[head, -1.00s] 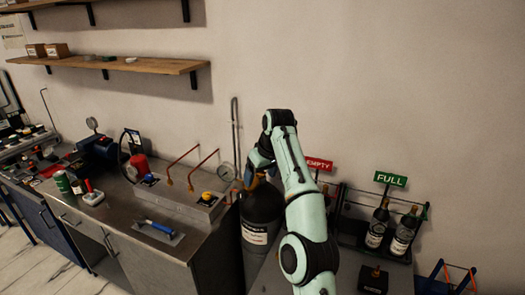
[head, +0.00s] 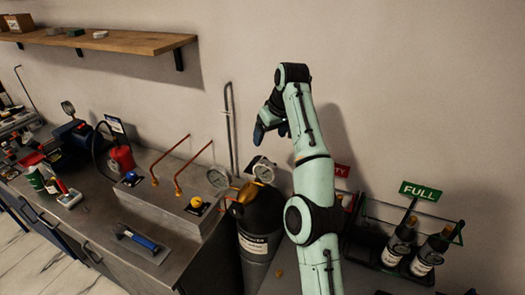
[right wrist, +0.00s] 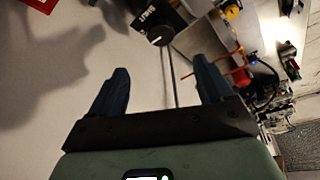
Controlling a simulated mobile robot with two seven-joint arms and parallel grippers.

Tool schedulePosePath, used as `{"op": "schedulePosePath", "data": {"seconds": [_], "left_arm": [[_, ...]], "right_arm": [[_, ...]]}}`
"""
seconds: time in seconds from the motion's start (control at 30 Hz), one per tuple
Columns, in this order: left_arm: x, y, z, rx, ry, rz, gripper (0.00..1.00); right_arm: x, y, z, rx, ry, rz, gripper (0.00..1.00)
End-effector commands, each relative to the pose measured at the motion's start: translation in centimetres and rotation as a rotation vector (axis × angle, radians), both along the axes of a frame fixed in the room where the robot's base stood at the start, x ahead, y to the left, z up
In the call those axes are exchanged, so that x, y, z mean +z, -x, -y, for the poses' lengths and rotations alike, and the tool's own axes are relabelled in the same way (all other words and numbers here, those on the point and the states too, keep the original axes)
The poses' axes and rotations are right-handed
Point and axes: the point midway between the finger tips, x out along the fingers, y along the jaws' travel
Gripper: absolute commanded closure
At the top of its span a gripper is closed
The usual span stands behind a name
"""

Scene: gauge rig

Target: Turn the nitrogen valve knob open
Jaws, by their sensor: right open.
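The black gas cylinder (head: 262,225) stands upright at the right end of the metal bench, with a brass-coloured valve top (head: 246,192) and two round gauges. I cannot read its label, and I cannot make out how its knob is set. My right gripper (head: 258,134) is open and empty, above and apart from the gauges, with its fingers pointing down. In the right wrist view the open fingers (right wrist: 157,88) have nothing between them but a view of the wall and a thin pole. A black body with white lettering (right wrist: 150,15) shows beyond them. My left gripper is out of view.
A panel on the bench carries a blue knob (head: 131,177) and a yellow knob (head: 197,203) with copper pipes. A grey vertical pole (head: 229,125) is on the wall behind. A bottle rack with a green FULL sign (head: 420,191) stands at the right.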

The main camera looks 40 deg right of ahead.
Motion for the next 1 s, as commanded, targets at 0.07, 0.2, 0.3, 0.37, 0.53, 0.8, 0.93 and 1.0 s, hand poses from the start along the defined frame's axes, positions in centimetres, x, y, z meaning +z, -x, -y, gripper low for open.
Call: {"op": "schedulePosePath", "data": {"seconds": [0.07, 0.2, 0.3, 0.37, 0.53, 0.8, 0.93, 1.0], "left_arm": [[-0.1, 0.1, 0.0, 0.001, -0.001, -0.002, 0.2], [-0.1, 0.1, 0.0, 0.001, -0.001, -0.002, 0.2], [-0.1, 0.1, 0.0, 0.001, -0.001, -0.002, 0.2], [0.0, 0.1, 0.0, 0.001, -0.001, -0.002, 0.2], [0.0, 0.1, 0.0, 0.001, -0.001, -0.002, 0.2], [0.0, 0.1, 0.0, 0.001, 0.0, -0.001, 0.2], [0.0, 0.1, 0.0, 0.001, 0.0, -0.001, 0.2], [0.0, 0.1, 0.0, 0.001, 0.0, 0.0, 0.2]], "right_arm": [[-0.2, 0.0, 0.0, 0.0, 0.0, -0.001, 0.2], [-0.7, -0.3, 0.1, 0.001, 0.0, -0.003, 0.2], [-1.4, -0.5, 0.1, 0.001, 0.0, -0.004, 0.2], [-1.8, -0.7, 0.2, 0.0, 0.0, -0.004, 0.2], [-4.3, -1.6, 0.2, 0.0, -0.002, -0.006, 0.2], [-9.5, -3.8, 0.4, 0.001, -0.002, -0.005, 0.2], [-11.1, -4.5, 0.5, -0.001, -0.002, -0.002, 0.2], [-11.7, -4.7, 0.5, -0.001, -0.002, -0.002, 0.2]]}}
